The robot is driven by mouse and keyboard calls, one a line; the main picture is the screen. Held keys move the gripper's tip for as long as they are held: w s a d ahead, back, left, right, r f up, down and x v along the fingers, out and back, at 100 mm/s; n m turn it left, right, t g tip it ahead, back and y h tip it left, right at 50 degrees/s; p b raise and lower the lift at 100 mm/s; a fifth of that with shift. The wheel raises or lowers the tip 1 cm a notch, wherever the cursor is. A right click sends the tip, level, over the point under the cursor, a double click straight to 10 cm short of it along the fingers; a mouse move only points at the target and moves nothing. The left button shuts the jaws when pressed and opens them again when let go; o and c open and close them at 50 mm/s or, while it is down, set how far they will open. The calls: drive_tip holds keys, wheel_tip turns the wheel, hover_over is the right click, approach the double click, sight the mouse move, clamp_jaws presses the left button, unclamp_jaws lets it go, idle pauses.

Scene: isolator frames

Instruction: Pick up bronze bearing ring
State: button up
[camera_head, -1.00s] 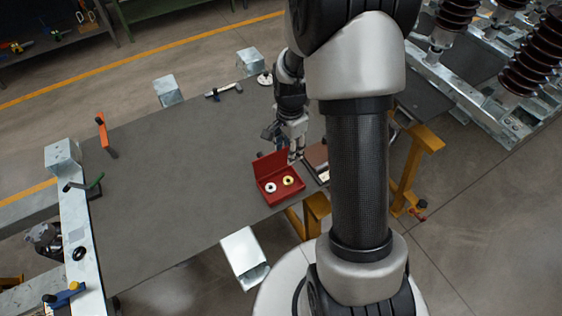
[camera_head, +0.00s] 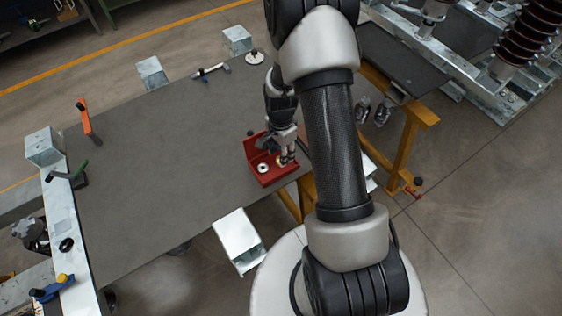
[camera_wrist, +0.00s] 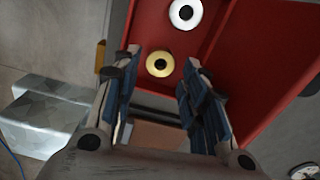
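The bronze bearing ring (camera_wrist: 160,64) is a small gold-coloured ring with a dark centre. It lies in the red box (camera_wrist: 225,75), beside a white ring (camera_wrist: 186,14). In the wrist view my gripper (camera_wrist: 156,75) is open, with its blue-padded fingers apart and the bronze ring showing between their tips. I see no contact between fingers and ring. In the head view my gripper (camera_head: 286,160) is over the right part of the red box (camera_head: 278,180) and largely covers the bronze ring. The white ring (camera_head: 263,168) shows to its left.
The red box stands on a grey table (camera_head: 150,190) near its right front edge, with its lid raised behind. An orange clamp (camera_head: 84,116) is at the left. The table's middle is clear.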

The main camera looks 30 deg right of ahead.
wheel_tip(320, 180, down, 4)
drive_tip(key=shift+w+d+r+b, duration=0.1)
drive_tip(key=shift+r+b, duration=0.1)
drive_tip(key=shift+b, duration=0.3)
drive_tip(key=shift+r, duration=0.1)
drive_tip(key=shift+c, duration=0.6)
drive_tip(key=c, duration=0.8)
drive_tip(key=shift+o, duration=0.2)
drive_tip(key=shift+r, duration=0.1)
